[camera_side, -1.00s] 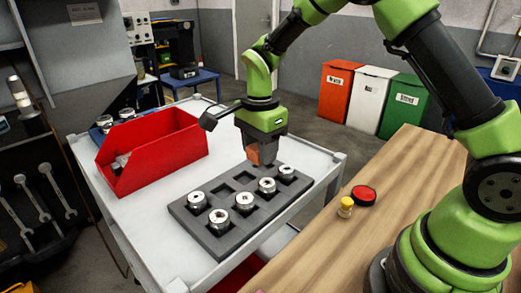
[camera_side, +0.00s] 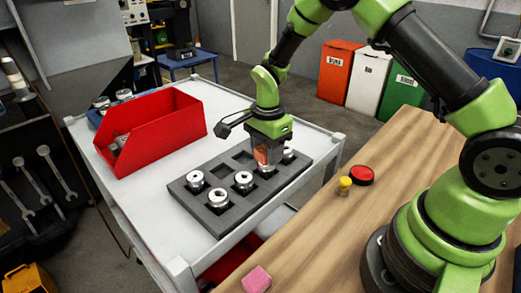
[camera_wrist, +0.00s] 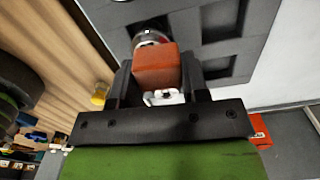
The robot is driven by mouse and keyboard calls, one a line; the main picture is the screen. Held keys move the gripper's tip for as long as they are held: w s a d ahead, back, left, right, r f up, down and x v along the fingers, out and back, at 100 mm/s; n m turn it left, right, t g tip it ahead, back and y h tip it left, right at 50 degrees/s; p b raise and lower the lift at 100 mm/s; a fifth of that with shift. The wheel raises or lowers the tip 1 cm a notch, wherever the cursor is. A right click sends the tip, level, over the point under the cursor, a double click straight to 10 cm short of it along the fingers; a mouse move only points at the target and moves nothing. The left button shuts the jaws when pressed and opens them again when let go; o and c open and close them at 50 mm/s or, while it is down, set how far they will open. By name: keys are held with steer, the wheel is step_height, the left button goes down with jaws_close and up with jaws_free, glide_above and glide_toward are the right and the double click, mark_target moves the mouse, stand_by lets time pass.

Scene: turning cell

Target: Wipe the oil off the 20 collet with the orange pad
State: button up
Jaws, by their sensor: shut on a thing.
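My gripper (camera_side: 266,160) is shut on the orange pad (camera_side: 261,155) and points down over the right part of the grey collet tray (camera_side: 215,228). In the wrist view the pad (camera_wrist: 156,65) sits between the fingers, with a metal collet (camera_wrist: 149,36) just beyond it, partly hidden. A second pale metal part (camera_wrist: 165,97) shows below the pad. Steel collets stand in tray pockets: left (camera_side: 195,180), front (camera_side: 218,197), middle (camera_side: 243,181) and far right (camera_side: 288,155). I cannot read any size marks, so which is the 20 is unclear. I see no clear oil, and pad contact cannot be told.
The tray lies on a white cart (camera_side: 325,142). A high-sided red bin (camera_side: 165,135) stands behind it to the left. On the wooden bench (camera_side: 320,235) are a red button (camera_side: 362,174), a yellow-topped piece (camera_side: 345,185) and a pink block (camera_side: 257,279).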

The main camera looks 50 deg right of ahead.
steer(key=shift+d, duration=0.55)
steer(key=shift+a, duration=1.25)
steer(key=shift+a+f, duration=0.1)
steer(key=shift+a, duration=0.65)
step_height(320, 180, up, 3)
steer(key=shift+f, duration=0.1)
steer(key=shift+d+r, duration=0.1)
steer(key=shift+r, duration=2.7)
